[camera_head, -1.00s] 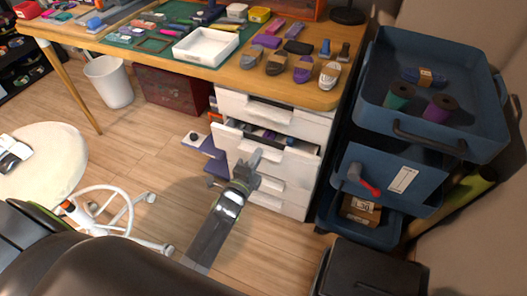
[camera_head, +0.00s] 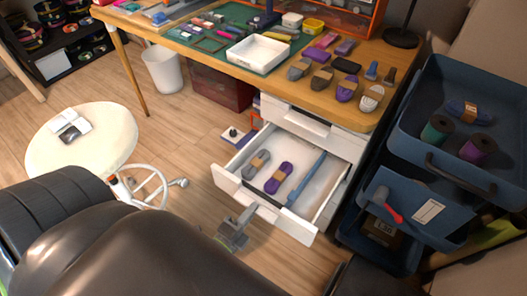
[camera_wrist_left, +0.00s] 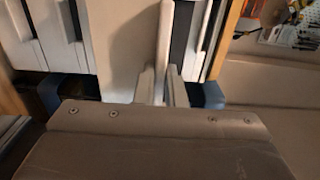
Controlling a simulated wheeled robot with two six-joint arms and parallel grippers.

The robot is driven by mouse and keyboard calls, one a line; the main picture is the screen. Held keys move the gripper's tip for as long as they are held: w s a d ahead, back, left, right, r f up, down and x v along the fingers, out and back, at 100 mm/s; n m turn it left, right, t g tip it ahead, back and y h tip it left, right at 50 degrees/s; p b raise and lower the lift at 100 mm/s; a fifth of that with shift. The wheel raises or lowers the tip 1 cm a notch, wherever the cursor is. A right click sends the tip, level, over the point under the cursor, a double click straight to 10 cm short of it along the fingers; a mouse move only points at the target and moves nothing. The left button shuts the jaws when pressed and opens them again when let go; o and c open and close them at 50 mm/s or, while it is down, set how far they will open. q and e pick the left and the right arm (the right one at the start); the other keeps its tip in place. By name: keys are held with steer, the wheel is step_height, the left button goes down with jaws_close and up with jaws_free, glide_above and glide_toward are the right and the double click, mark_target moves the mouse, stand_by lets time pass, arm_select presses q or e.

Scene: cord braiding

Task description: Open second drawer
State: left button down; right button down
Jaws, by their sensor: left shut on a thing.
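A white drawer (camera_head: 297,228) under the wooden desk is pulled far out in the head view. It sits below a closed top drawer (camera_head: 310,127). Inside lie a grey cord bundle (camera_head: 256,164), a purple cord bundle (camera_head: 278,178) and a long blue tool (camera_head: 308,178). My left gripper (camera_head: 242,217) is at the front of the open drawer, shut on its handle. In the left wrist view, the light handle bar (camera_wrist_left: 165,35) runs between the fingers (camera_wrist_left: 158,86). The lower drawers are mostly hidden behind the open one. My right gripper is not in view.
A blue cart (camera_head: 410,140) with spools stands close to the drawer's right. The desk top (camera_head: 320,95) holds a white tray (camera_head: 258,54) and several cord bundles. A white round stool (camera_head: 85,140) and bin (camera_head: 163,70) stand left.

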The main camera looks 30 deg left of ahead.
arm_select(q)
steer(key=shift+s, duration=1.9)
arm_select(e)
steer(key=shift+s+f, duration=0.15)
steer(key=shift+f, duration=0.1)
arm_select(q)
steer(key=c, duration=1.5)
jaws_free()
steer(key=shift+a, duration=0.1)
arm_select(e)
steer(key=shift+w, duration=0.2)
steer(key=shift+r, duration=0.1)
arm_select(q)
steer(key=s, duration=1.7)
steer(key=shift+s+a, duration=0.2)
steer(key=shift+a, duration=0.05)
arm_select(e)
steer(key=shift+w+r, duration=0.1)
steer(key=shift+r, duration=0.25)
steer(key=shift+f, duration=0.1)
